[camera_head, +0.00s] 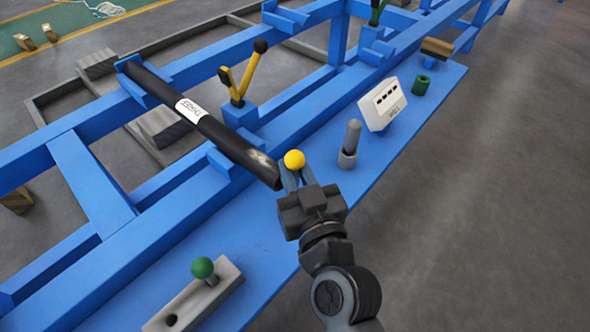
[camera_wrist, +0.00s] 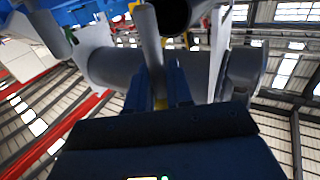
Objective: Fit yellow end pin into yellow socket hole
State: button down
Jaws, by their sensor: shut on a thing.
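The yellow end pin shows its round yellow head (camera_head: 294,160) at the tip of my gripper (camera_head: 291,178). My gripper is shut on the pin. In the wrist view, a grey shank (camera_wrist: 150,40) rises from between the fingers (camera_wrist: 168,88), with a little yellow low between them. The black labelled tube (camera_head: 215,130) lies sloping in blue cradles, its near end just left of my gripper. A dark round opening (camera_wrist: 178,12) shows at the top of the wrist view, right of the shank tip. I cannot make out a yellow socket hole.
A green-headed pin (camera_head: 203,268) stands in a grey block (camera_head: 215,295) with a bare hole. A grey upright pin (camera_head: 351,140), white box (camera_head: 383,103) and green cylinder (camera_head: 420,85) stand on the blue shelf. A yellow V-shaped clamp (camera_head: 240,85) rises behind the tube.

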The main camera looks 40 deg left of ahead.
jog(key=shift+f+b, duration=0.65)
jog(key=shift+f, duration=0.2)
jog(key=shift+b, duration=0.5)
dwell(1.4)
